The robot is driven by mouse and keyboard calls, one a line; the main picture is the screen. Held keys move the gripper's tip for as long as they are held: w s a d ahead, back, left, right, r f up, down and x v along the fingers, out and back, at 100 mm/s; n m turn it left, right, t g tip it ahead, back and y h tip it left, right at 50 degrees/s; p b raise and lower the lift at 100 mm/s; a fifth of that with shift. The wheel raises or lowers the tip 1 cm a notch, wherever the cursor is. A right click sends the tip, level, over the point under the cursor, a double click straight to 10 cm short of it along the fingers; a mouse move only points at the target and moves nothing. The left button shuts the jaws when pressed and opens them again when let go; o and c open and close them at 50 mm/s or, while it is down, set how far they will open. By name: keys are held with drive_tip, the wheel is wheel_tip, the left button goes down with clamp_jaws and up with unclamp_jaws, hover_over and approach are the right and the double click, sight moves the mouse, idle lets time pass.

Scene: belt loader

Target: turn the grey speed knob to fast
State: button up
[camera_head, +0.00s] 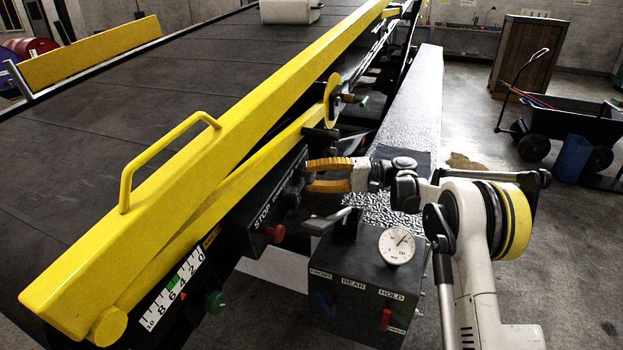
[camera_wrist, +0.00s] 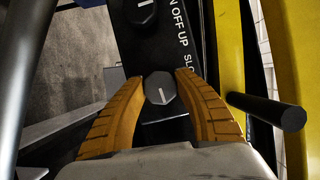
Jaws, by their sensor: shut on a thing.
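The grey speed knob (camera_wrist: 160,89) is a many-sided knob with a pale pointer line, on the black panel (camera_wrist: 182,100) in the wrist view. The line runs nearly up and down in that view. My gripper (camera_wrist: 158,78), with its orange-yellow fingers, is shut on the knob, one finger on each side. The label beside it starts "SLO" and the rest is hidden by a finger. In the head view my gripper (camera_head: 309,176) reaches the panel beside the yellow rail, and the fingers hide the knob.
A second dark knob (camera_wrist: 141,10) sits just above on the panel. A black post (camera_wrist: 268,108) sticks out at the right. In the head view, a red knob (camera_head: 275,232), a lever and a control box (camera_head: 350,265) with a gauge (camera_head: 397,245) lie below my arm.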

drive_tip(key=shift+m, duration=0.4)
drive_tip(key=o, duration=1.1)
drive_tip(key=shift+a, duration=0.1)
drive_tip(key=shift+o, duration=0.2)
drive_tip(key=d, duration=1.2)
drive_tip(key=shift+w, duration=0.25)
